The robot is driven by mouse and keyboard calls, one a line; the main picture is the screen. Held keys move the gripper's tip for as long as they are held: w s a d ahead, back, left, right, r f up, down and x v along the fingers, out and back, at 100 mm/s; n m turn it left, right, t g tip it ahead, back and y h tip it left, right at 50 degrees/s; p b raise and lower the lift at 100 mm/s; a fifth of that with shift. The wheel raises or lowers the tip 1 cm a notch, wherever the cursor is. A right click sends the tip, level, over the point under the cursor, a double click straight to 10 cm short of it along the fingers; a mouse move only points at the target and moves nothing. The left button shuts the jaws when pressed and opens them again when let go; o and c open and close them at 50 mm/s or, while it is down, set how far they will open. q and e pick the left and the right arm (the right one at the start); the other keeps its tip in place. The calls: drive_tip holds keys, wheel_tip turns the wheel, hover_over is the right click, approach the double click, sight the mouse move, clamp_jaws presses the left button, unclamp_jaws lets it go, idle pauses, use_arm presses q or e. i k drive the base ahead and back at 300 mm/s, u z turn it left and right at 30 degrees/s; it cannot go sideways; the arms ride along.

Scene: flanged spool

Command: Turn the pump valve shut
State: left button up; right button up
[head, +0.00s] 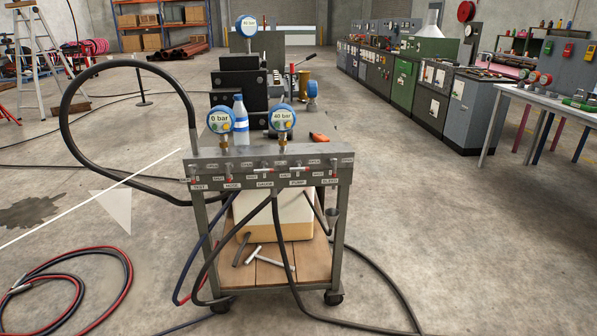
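The pump valve (297,171) is on the grey panel (225,166) of the wheeled cart, above the label PUMP. It is one of several small valves in a row, with labels that read TEST, MODE, GAUGE, PUMP and BLEED. Its handle is too small for me to tell surely which way it points. Two blue gauges stand on the panel: the left gauge (220,120) reads 0 bar and the right gauge (282,118) reads 40 bar. Neither of my grippers is in view.
A black hose (62,125) loops out left of the cart, and other hoses hang in front. A white and yellow tank (285,215) and loose tools sit on the wooden shelf (310,262). A blue-labelled bottle (241,122) stands behind the panel.

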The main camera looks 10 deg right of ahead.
sight(298, 169)
drive_tip(key=k, duration=0.5)
drive_tip(key=u, duration=0.55)
drive_tip(key=i, duration=1.6)
drive_tip(key=z, duration=0.1)
